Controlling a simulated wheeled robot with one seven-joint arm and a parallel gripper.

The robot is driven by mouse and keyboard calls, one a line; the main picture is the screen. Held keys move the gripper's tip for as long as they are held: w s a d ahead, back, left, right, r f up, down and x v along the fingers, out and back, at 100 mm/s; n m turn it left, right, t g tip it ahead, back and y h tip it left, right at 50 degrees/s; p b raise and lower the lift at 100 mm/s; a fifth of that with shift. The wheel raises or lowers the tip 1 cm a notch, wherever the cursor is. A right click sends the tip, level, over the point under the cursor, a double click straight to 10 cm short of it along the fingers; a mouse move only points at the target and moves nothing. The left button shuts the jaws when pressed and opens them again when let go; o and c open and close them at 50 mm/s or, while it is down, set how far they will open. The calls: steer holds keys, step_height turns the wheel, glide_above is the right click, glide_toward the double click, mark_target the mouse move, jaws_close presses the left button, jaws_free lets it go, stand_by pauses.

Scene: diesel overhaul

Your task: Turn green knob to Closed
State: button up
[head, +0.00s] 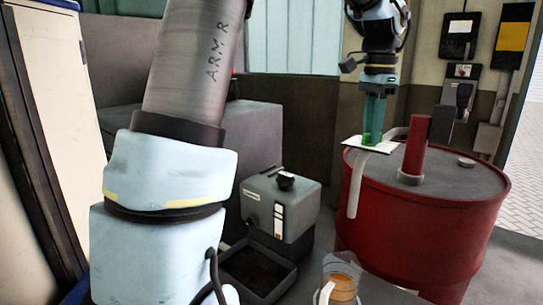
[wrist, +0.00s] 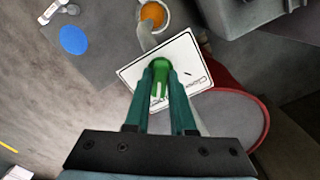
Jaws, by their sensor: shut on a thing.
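The green knob (wrist: 160,64) stands on a white plate (wrist: 135,72) with printed dark lettering. The word near the plate's right edge appears to read "Closed"; other lettering is partly hidden by the fingers. My gripper (wrist: 160,78) has its two teal fingers shut on the knob, one on each side. In the head view my gripper (head: 373,118) comes down from above onto the green knob (head: 371,138), and the white plate (head: 355,145) sits beside the red drum's top. I cannot tell the knob's exact setting.
A red drum (head: 420,225) with a red upright post (head: 416,145) stands at the right. A pale spout (head: 356,185) hangs over a jug of orange liquid (head: 343,288). A grey box (head: 281,205) with a black tray stands left of the drum.

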steer(key=n+p, duration=0.1)
steer(key=n, duration=0.6)
steer(key=shift+a, duration=0.1)
steer(key=n+p, duration=0.1)
steer(key=n, duration=0.3)
steer(key=shift+n, duration=0.4)
steer(key=n, duration=0.3)
steer(key=shift+w+a+p, duration=0.1)
steer(key=shift+p, duration=0.3)
steer(key=o, duration=1.6)
steer(key=shift+c, duration=0.2)
steer(key=shift+r+p, duration=1.9)
steer(key=shift+r, duration=1.6)
